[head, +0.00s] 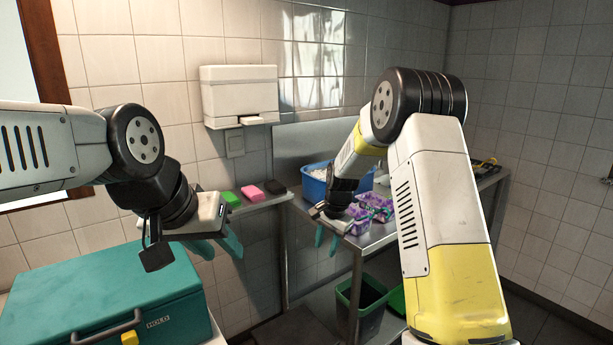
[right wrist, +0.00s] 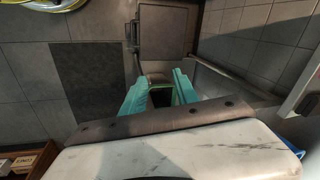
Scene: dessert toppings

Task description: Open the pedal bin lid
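The bin (head: 350,322) stands on the floor under the metal table, a grey body with a green rim and a dark inside. A green panel (head: 397,300) shows at its right, partly hidden by my right arm; I cannot tell whether it is the raised lid. My right gripper (head: 326,240) hangs above the bin near the table's front edge, open and empty. In the right wrist view its teal fingers (right wrist: 160,84) are apart, with part of the bin (right wrist: 161,88) showing between and beyond them. My left gripper (head: 222,248) is open and empty above the teal case.
The metal table (head: 345,240) carries a blue tub (head: 320,182) and purple packages (head: 374,204). Green, pink and black blocks (head: 250,192) lie on a ledge. A teal case (head: 105,300) is at front left. A dark floor mat (right wrist: 90,80) lies beside the bin.

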